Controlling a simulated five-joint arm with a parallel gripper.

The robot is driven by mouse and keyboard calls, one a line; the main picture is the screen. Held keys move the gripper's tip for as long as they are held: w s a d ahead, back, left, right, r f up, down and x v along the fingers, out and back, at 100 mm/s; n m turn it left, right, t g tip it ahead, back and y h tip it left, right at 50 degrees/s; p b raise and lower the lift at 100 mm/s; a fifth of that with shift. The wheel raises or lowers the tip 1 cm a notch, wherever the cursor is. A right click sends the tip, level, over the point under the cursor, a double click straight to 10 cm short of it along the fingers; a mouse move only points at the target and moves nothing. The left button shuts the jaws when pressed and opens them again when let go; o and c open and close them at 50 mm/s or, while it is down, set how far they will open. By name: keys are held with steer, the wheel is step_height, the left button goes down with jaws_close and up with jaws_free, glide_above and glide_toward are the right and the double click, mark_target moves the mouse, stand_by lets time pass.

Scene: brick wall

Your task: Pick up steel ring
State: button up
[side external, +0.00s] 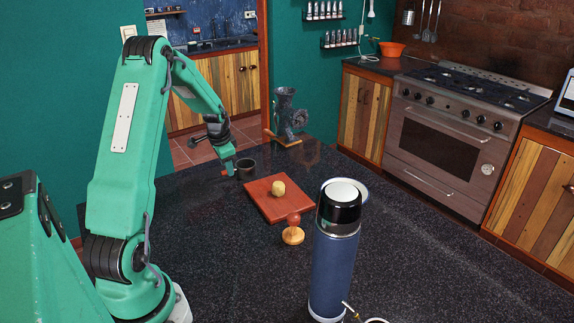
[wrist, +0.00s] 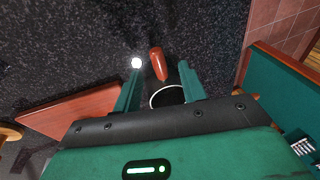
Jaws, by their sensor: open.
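A short dark-grey round piece with an open top, which looks like the steel ring (side external: 247,170), stands on the dark counter just left of the red board. In the wrist view a bright circular rim (wrist: 167,88) shows between the fingers, partly hidden by my gripper body; its inside is dark. My gripper (side external: 229,167) is low over the counter, right beside this piece. In the wrist view my gripper (wrist: 160,76) has its green fingers apart. Whether the fingers touch the piece, I cannot tell. A red-brown handle-like thing (wrist: 157,62) lies at the fingertips.
A red board (side external: 268,209) with a yellowish lump (side external: 278,188) lies to the right. A grinder (side external: 285,112) stands behind. The counter at the left is clear.

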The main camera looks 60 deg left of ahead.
steer(key=shift+x, duration=1.25)
jaws_close()
